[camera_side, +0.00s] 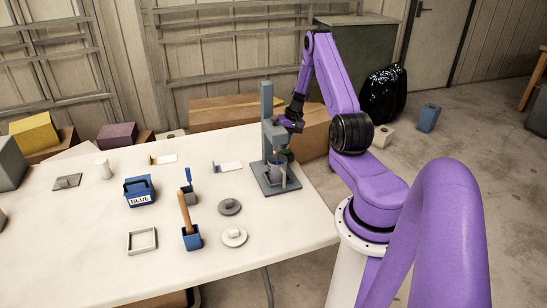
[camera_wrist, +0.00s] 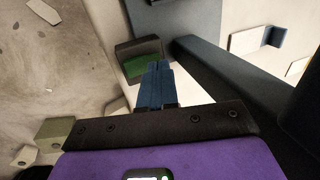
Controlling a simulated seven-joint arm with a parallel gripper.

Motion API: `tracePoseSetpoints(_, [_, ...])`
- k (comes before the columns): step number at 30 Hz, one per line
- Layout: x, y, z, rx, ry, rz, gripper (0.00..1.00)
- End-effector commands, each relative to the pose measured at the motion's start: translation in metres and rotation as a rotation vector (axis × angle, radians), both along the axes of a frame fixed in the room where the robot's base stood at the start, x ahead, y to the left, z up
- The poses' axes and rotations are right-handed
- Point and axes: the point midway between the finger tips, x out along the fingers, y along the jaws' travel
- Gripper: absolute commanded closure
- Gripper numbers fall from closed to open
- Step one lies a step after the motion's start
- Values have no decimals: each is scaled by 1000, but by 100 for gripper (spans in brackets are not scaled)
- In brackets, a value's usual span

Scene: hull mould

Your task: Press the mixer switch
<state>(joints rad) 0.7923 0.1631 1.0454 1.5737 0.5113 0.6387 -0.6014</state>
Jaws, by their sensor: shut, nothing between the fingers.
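The grey mixer (camera_side: 267,105) stands at the right of the table, with a tall column, a flat base and a clear cup under its head. Its switch is a dark box with a green button (camera_wrist: 142,65) in the wrist view; in the side view the dark green box (camera_side: 287,155) shows small behind the cup. My gripper (camera_side: 290,124) is beside the mixer head at the upper right of the column. Its blue fingers (camera_wrist: 161,66) are shut and empty, pointing toward the switch and overlapping its right edge in the wrist view. I cannot tell whether they touch it.
The mixer's grey column (camera_wrist: 225,75) runs close to the right of the fingers in the wrist view. On the white table (camera_side: 95,235) are a blue bin (camera_side: 139,192), a blue holder with a wooden handle (camera_side: 191,238) and grey discs (camera_side: 229,207).

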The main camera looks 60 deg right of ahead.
Motion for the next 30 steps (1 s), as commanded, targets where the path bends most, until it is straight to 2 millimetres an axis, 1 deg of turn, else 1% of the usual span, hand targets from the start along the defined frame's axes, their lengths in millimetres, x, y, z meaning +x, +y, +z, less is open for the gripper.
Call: tracePoseSetpoints(30, [0,0,-13,-1,1,0,100])
